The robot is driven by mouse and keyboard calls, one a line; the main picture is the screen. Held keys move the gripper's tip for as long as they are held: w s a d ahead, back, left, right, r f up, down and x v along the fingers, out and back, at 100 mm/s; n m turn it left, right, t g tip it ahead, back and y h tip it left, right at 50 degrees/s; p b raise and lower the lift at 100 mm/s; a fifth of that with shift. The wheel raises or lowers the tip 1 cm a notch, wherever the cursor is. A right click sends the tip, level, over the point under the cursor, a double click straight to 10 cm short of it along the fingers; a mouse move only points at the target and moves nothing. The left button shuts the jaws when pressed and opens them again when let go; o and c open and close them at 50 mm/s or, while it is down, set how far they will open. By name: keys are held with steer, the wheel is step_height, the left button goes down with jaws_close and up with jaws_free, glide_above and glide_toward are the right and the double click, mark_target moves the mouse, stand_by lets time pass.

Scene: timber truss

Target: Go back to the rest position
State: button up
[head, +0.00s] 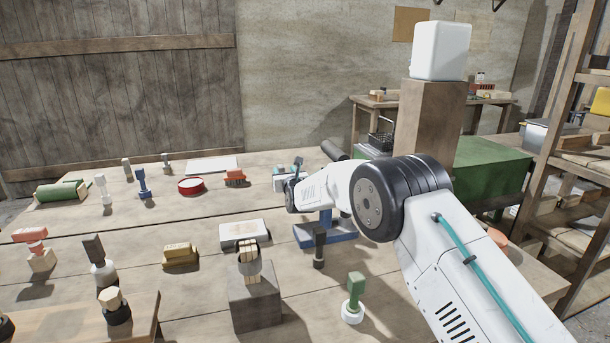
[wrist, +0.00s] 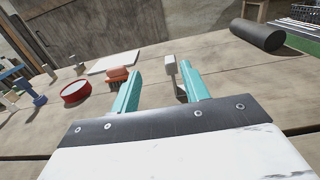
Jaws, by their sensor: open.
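My gripper (wrist: 163,92) is open, with its two teal fingers apart in the wrist view. No held object shows between them; a small pale block on a dark stem (wrist: 171,68) stands beyond the fingertips. In the head view my arm reaches from the lower right over the table, and my gripper (head: 297,168) is at its far end, near a pale box-like thing (head: 280,181). The arm hides part of the gripper there. A blue base (head: 335,236) sits on the table under the arm.
The wooden table (head: 130,235) holds many small pieces. A red round tin (head: 190,186) and an orange brush (head: 235,177) are near the gripper. A dark roll (wrist: 257,34) lies to the right. A wooden post (head: 428,125) with a white block stands behind the arm.

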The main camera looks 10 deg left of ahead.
steer(key=shift+s+d, duration=0.1)
steer(key=shift+d, duration=0.5)
